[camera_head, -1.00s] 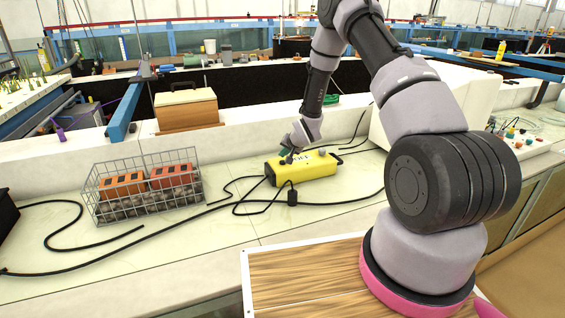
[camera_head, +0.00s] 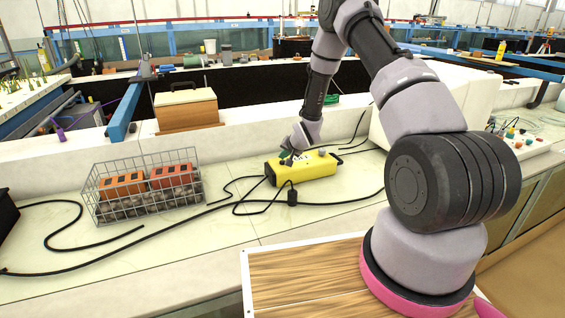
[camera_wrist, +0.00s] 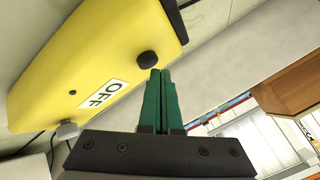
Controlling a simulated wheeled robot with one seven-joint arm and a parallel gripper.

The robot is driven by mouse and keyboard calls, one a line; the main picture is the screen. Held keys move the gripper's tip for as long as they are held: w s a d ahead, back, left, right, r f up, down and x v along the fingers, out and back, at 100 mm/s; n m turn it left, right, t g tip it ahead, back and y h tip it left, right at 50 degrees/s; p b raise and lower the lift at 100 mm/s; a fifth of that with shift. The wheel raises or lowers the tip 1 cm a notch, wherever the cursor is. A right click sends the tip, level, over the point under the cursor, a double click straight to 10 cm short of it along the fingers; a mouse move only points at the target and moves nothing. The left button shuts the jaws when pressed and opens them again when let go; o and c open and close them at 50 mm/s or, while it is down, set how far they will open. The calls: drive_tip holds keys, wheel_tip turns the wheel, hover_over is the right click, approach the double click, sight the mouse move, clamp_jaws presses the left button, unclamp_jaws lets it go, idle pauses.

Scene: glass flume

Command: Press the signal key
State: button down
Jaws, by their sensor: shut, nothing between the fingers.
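A yellow control box (camera_head: 305,168) lies on the pale bench, with cables at its left end. In the wrist view the yellow box (camera_wrist: 95,60) fills the upper left. It bears a white "OFF" label (camera_wrist: 102,94), a round black button (camera_wrist: 147,59), a grey knob (camera_wrist: 68,130) and a small dark dot. Which of these is the signal key is not marked. My gripper (camera_wrist: 160,73) is shut and empty, its green fingertips close beside the black button. I cannot tell whether they touch it. In the head view my gripper (camera_head: 285,155) is over the box's left part.
A wire basket (camera_head: 143,187) with orange blocks and stones stands to the left. A wooden box (camera_head: 187,108) sits on the ledge behind. Black cables (camera_head: 235,200) run across the bench around the yellow box.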

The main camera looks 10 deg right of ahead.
sight(283, 163)
drive_tip(key=shift+f, duration=0.5)
drive_tip(key=shift+r, duration=0.15)
idle(0.3)
drive_tip(key=shift+r, duration=0.85)
drive_tip(key=shift+r, duration=0.1)
drive_tip(key=shift+r, duration=2.9)
drive_tip(key=shift+r, duration=0.1)
